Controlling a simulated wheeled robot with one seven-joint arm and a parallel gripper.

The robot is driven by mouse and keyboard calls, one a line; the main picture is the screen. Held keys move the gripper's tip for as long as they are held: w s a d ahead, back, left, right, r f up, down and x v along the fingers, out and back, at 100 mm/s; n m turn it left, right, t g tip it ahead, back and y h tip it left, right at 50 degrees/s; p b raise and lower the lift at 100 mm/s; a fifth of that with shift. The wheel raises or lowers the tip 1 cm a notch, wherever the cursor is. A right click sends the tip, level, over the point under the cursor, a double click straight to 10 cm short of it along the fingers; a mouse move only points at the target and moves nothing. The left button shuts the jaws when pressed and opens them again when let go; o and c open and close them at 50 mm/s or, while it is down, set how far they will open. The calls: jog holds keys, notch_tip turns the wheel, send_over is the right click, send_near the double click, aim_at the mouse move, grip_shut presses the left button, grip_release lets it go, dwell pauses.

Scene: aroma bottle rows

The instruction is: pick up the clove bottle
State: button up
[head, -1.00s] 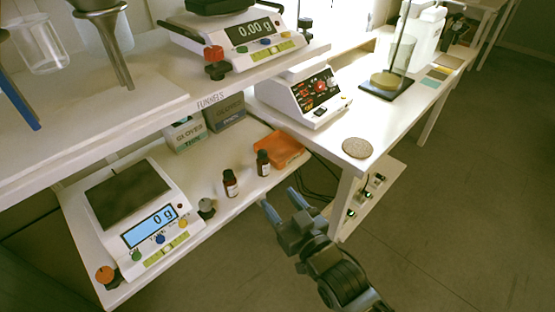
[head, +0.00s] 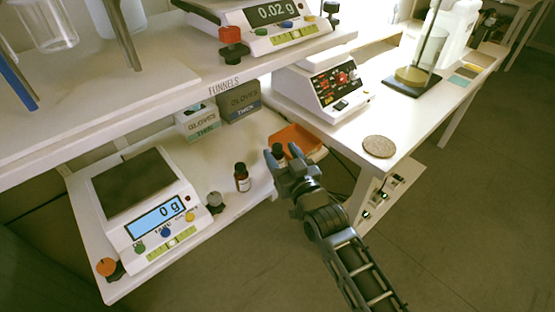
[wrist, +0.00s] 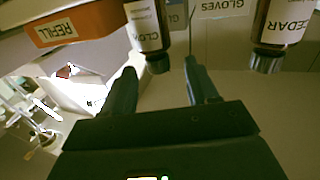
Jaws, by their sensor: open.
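The clove bottle is a small dark bottle with a dark cap and a white label that seems to start "CLO". It stands on the lower shelf and shows in the wrist view (wrist: 146,28) upside down, cap downward. In the head view, only its upper part (head: 278,151) shows behind my gripper (head: 282,156). My gripper is open, and in the wrist view the bottle's cap appears between its two fingers (wrist: 160,72). I cannot tell how deep the bottle is between them. The cedar bottle (head: 242,178) stands to the left, and its label reads in the wrist view (wrist: 284,28).
An orange refill tray (head: 303,141) lies just beyond the clove bottle. A scale (head: 150,215) sits at left on the lower shelf. A white side table (head: 405,130) is at right.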

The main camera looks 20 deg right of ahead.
aim_at(280, 150)
jog(key=shift+w+f+b, duration=0.35)
jog(key=shift+w+b, duration=0.25)
jog(key=shift+b, duration=0.15)
jog(key=shift+w+r+b, duration=0.2)
jog(key=shift+w+b, duration=0.2)
jog(key=shift+w, duration=0.65)
jog(key=shift+c, duration=0.2)
jog(key=c, duration=1)
jog(key=shift+r, duration=0.1)
jog(key=shift+c, duration=0.2)
